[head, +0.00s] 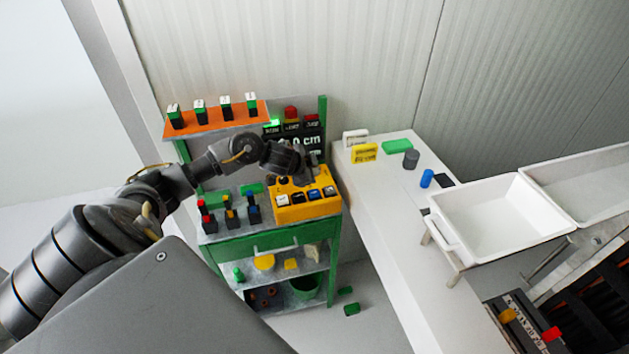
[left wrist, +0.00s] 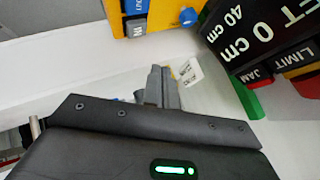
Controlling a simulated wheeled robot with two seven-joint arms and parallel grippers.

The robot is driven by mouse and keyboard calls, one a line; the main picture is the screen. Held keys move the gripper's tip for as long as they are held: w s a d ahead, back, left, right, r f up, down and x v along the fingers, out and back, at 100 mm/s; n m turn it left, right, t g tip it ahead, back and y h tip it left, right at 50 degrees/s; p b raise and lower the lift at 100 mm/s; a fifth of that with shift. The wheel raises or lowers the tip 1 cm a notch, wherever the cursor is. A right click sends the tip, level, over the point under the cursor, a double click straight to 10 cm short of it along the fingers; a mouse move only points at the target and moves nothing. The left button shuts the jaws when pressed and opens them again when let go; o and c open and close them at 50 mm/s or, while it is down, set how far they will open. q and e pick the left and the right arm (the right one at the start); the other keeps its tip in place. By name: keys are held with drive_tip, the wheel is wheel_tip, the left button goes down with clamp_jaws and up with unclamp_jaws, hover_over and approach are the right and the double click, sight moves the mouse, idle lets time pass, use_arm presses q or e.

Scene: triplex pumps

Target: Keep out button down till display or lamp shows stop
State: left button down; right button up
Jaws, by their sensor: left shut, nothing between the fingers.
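A yellow button box (head: 306,210) with several coloured buttons sits on the green cart; its corner shows in the left wrist view (left wrist: 165,15) with a blue button (left wrist: 134,5) and a grey button (left wrist: 135,27). Which button is the out button cannot be read. My left gripper (head: 307,181) is shut and empty, at the far edge of the box; contact with a button cannot be made out. Its closed fingers show in the left wrist view (left wrist: 160,87). The black display (left wrist: 245,35) behind reads 0 cm and 40 cm. The green lamp (head: 271,124) glows.
Red-topped lamps (head: 291,115) stand beside the green one, with LIMIT and JAM labels. An orange shelf (head: 215,120) with several switches is above left. A white table (head: 370,220) and white tray (head: 500,220) are to the right. Small levers (head: 229,212) stand left of the box.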

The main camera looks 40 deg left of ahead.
use_arm(q)
drive_tip(key=shift+w+a+r, duration=0.2)
drive_tip(key=shift+a+r, duration=0.4)
drive_tip(key=b, duration=0.1)
hover_over(312, 194)
wheel_tip(312, 194, down, 5)
drive_tip(key=shift+s+r, duration=0.1)
drive_tip(key=shift+r, duration=0.05)
wheel_tip(312, 194, down, 2)
drive_tip(key=b, duration=0.2)
drive_tip(key=shift+b, duration=0.4)
drive_tip(key=shift+f+b, duration=0.5)
drive_tip(key=shift+f, duration=0.6)
